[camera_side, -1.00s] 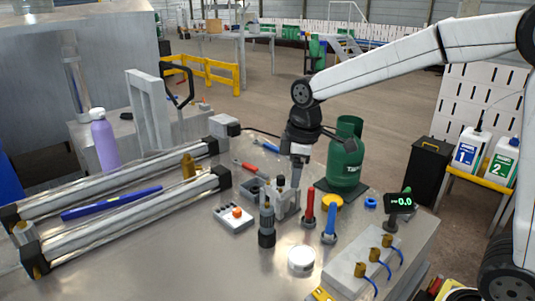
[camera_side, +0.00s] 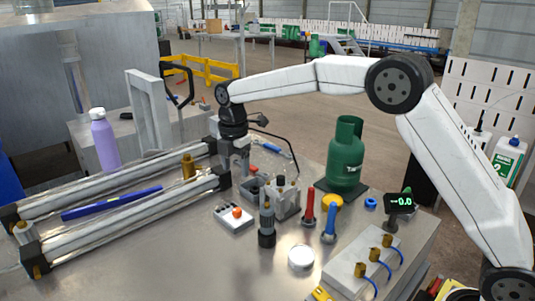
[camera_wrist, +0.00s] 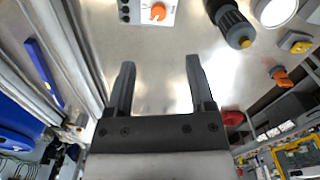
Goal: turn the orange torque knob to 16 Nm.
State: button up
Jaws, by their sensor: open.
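The orange torque knob (camera_side: 237,212) sits on a small light-grey control box (camera_side: 232,224) on the metal table. In the wrist view the orange knob (camera_wrist: 158,12) shows at the top edge, on the box (camera_wrist: 140,17), beyond my fingertips. A pale mark shows on the knob, but the setting on its scale is too small to read. My gripper (camera_side: 236,172) is open and empty above the table, behind the box in the side view, near the end of the conveyor rails. In the wrist view its two fingers (camera_wrist: 160,75) stand apart with bare table between them.
A dark cylindrical tool (camera_side: 267,225), a grey fixture (camera_side: 286,199), red (camera_side: 307,208) and blue (camera_side: 330,222) handled tools stand right of the box. A green gas bottle (camera_side: 345,162) is behind them. A small display (camera_side: 400,203) reads about 0.0.

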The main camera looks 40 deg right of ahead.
send_over(237, 209)
jog(key=shift+s+f, duration=0.1)
jog(key=shift+f, duration=2.55)
jog(key=shift+f, duration=0.15)
jog(key=shift+f, duration=3.7)
grip_shut()
